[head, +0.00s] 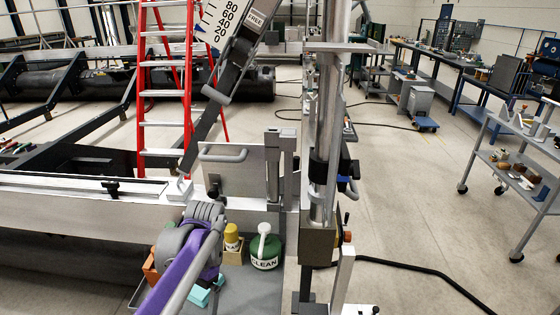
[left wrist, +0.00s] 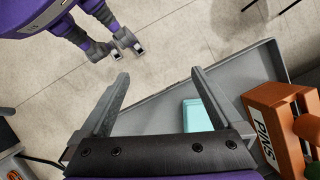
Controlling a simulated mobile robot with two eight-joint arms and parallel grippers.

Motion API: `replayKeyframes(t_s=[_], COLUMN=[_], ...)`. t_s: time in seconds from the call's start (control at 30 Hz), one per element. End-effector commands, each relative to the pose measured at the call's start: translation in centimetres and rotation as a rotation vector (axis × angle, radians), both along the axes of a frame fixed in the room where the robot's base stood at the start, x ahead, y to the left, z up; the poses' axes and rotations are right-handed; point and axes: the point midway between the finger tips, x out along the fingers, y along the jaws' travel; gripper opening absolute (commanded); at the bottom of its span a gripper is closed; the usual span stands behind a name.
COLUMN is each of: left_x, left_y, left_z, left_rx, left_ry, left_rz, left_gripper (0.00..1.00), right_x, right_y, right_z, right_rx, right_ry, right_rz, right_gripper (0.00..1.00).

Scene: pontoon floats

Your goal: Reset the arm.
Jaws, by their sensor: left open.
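My left gripper (left wrist: 160,73) is open in the left wrist view. Its two grey fingers are spread wide, with nothing between the fingertips. The fingers reach over the edge of a grey tray (left wrist: 245,72). A teal block (left wrist: 194,116) lies in the tray beside the right finger, and an orange box marked PINS (left wrist: 270,122) stands further right. In the head view, my purple left arm rises from the bottom to a grey joint, and its fingers cannot be made out.
In the head view, a green CLEAN bottle (head: 264,247) and a yellow-topped container (head: 232,238) stand close to my left arm. A metal post (head: 323,130) rises nearby. A red ladder (head: 165,90) stands behind. Open floor lies right, crossed by a black cable (head: 425,268).

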Motion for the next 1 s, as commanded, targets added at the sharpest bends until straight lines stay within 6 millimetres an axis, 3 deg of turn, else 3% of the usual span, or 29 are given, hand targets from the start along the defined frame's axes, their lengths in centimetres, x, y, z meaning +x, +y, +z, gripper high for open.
replayKeyframes(t_s=[0.37,0.7,1.0], left_x=[-5.3,-11.1,-12.3], left_y=[-0.3,-1.2,-1.4], left_z=[-1.3,-5.2,-6.4], left_rx=[-0.045,-0.155,-0.194], left_ry=[-0.327,-0.731,-0.833], left_rz=[0.139,0.359,0.422], left_gripper=[1.00,1.00,1.00], right_x=[0.0,0.0,0.0], right_y=[0.0,0.0,0.0], right_z=[0.0,-0.1,0.0], right_rx=[0.000,0.000,0.000], right_ry=[0.000,0.000,0.000], right_rz=[0.000,0.000,0.000], right_gripper=[1.00,1.00,1.00])
